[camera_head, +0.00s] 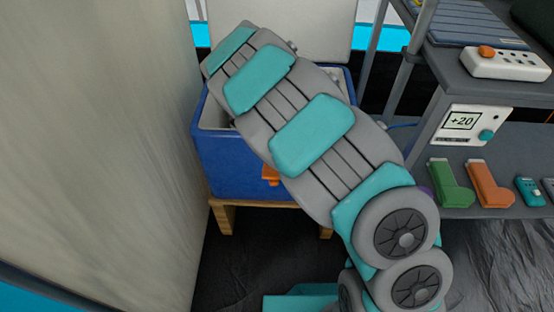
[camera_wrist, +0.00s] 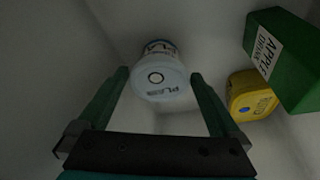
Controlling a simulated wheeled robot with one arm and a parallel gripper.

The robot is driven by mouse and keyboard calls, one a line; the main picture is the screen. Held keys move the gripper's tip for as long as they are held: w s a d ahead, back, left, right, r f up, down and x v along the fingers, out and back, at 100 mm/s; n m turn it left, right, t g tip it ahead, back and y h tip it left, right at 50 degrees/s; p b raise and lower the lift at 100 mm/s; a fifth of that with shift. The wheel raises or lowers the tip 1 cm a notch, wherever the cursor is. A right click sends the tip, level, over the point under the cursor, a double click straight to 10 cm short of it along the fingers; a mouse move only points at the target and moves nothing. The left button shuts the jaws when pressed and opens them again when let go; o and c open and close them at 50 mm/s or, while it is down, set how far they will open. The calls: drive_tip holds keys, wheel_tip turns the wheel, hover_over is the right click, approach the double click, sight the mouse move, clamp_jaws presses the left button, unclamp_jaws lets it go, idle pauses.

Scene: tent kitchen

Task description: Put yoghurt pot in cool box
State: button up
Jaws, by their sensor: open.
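The yoghurt pot (camera_wrist: 158,72) is white with dark blue lettering and a small round mark. In the wrist view it is inside the pale-walled space, between or just beyond my fingertips. My gripper (camera_wrist: 159,76) is open, with one green finger on each side of the pot; I cannot tell whether either touches it. The blue cool box (camera_head: 240,163) stands open in the head view, its white lid (camera_head: 300,22) raised behind. My arm reaches over and into it, hiding my gripper and most of the inside there.
A green apple drink carton (camera_wrist: 284,58) and a yellow container (camera_wrist: 251,95) are right of the pot. The box stands on a wooden stand (camera_head: 226,216). A tent wall (camera_head: 90,130) is close on the left, and shelves (camera_head: 490,92) are on the right.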

drive_tip(key=v, duration=1.1)
drive_tip(key=shift+p, duration=0.3)
drive_tip(key=shift+a+f, duration=0.1)
